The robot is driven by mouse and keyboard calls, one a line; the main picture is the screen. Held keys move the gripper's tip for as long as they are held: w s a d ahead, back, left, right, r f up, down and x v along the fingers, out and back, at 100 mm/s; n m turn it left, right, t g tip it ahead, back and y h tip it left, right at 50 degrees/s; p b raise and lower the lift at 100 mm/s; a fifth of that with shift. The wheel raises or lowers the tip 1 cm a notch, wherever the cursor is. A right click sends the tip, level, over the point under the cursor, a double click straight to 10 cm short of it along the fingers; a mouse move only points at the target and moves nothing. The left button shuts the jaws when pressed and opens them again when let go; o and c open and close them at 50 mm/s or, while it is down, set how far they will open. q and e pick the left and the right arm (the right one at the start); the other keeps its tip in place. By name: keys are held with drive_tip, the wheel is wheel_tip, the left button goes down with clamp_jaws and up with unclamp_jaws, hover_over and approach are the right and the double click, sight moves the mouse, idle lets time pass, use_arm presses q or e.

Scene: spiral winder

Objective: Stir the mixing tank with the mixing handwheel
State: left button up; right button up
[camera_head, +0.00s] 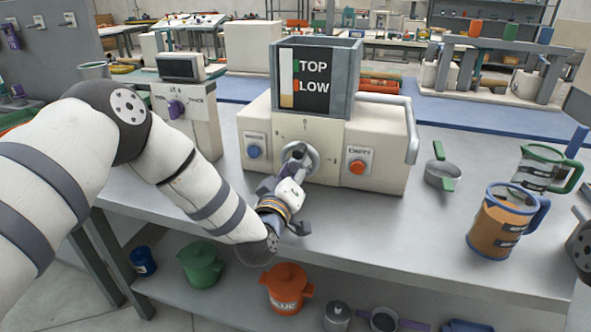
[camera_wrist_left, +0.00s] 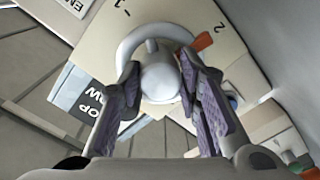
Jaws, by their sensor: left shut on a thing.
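The mixing tank (camera_head: 353,88) is a grey open-topped box with a sight gauge marked TOP and LOW. It stands on a cream machine body (camera_head: 385,140). The grey mixing handwheel (camera_head: 315,157) is on the body's front, below the tank. My left gripper (camera_head: 296,163) reaches it from the front and hides part of it. In the left wrist view, the fingers are shut on the wheel's pale round knob (camera_wrist_left: 160,78), one on each side. The handwheel's ring (camera_wrist_left: 128,42) shows behind the knob.
A blue button (camera_head: 254,152) and an orange EMPTY button (camera_head: 358,167) flank the wheel. A brown-filled jug (camera_head: 497,225), a green-handled jug (camera_head: 538,168) and a strainer (camera_head: 440,175) stand at right. A purple-knobbed unit (camera_head: 200,120) stands at left. The front bench is clear.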

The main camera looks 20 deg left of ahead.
use_arm(q)
drive_tip(key=shift+r+m, duration=0.15)
drive_tip(key=shift+m, duration=0.65)
drive_tip(key=o, duration=1.1)
drive_tip(key=shift+o, duration=0.2)
drive_tip(key=shift+s, duration=0.1)
drive_tip(key=s, duration=1.1)
drive_tip(key=shift+s+a, duration=0.25)
drive_tip(key=shift+s, duration=0.15)
